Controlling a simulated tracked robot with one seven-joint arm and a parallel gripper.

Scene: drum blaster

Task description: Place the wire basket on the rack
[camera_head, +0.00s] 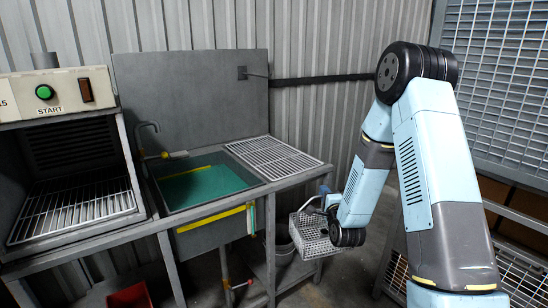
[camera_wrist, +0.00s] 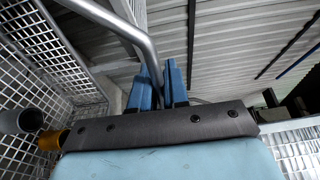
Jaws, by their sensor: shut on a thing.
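The wire basket (camera_head: 312,243) hangs under my gripper (camera_head: 324,200), right of the sink bench and apart from the slatted rack. In the wrist view my gripper's blue fingers (camera_wrist: 160,88) are shut on the basket's grey tube handle (camera_wrist: 128,28). The basket's mesh (camera_wrist: 60,65) fills the left of that view. The slatted metal rack (camera_head: 272,157) lies flat on the bench, right of the sink, with nothing on it. Part of the basket is hidden behind my wrist.
The sink (camera_head: 205,187) has a green bottom and a tap. A bar rack (camera_head: 75,213) sits in the open machine, under a green START button (camera_head: 45,92). A bucket (camera_head: 284,246) stands below the bench. Mesh fencing (camera_head: 500,80) and a low frame close the right side.

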